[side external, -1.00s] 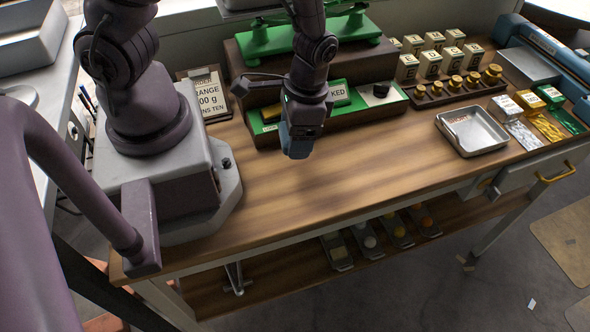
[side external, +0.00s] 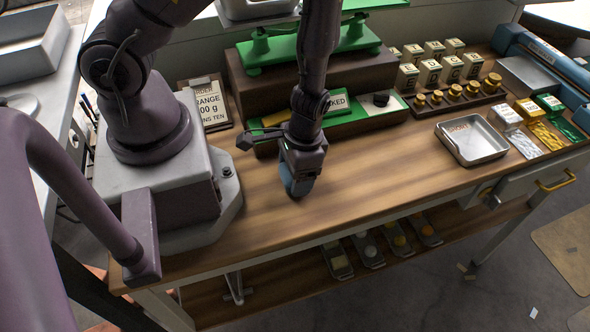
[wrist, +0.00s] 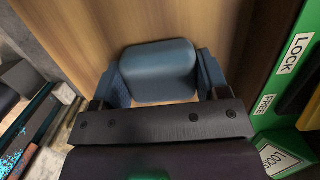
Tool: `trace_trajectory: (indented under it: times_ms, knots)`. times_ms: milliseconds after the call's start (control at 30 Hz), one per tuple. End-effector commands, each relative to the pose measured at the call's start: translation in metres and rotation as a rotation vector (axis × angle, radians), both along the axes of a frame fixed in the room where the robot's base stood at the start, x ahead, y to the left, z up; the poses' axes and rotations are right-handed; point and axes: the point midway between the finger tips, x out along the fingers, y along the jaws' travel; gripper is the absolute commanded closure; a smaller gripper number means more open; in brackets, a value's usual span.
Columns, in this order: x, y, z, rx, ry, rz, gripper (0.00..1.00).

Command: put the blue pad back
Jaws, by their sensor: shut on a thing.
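The blue pad (wrist: 158,70) is a rounded blue-grey block. In the wrist view it sits between the two blue fingers of my gripper (wrist: 160,82), which are shut on its sides. In the side external view my gripper (side external: 299,180) is low over the wooden bench top, in front of the green tray. The pad is hard to tell from the blue fingers there. I cannot tell whether the pad touches the wood.
The green tray (side external: 350,128), with "LOCK" and "FREE" labels in the wrist view, lies behind my gripper. A green balance (side external: 262,58) stands behind it. Brass weights (side external: 455,86) and a metal tray (side external: 470,140) are at the right. The bench middle (side external: 375,165) is clear.

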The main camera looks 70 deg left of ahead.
Motion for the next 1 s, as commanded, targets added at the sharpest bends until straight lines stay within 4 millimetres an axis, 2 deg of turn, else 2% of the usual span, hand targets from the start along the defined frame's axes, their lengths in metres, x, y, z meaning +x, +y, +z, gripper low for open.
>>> trace_trajectory:
  times_ms: [200, 233, 300, 333, 600, 733, 867, 1000]
  knots:
    - [0.000, 0.000, -0.003, 0.000, 0.001, 0.000, 0.62]
    - [0.000, 0.000, -0.003, 0.000, 0.001, -0.001, 0.27]
    - [0.000, 0.000, -0.003, 0.000, 0.001, -0.001, 0.11]
    - [0.000, 0.000, -0.002, 0.000, 0.001, -0.001, 0.06]
    - [0.000, 0.000, -0.002, 0.000, 0.000, -0.001, 0.06]
    - [0.001, 0.000, 0.006, 0.000, -0.002, -0.004, 0.06]
    - [0.005, -0.001, 0.025, 0.001, -0.006, -0.008, 0.06]
    - [0.009, -0.001, 0.054, -0.001, -0.008, -0.008, 0.06]
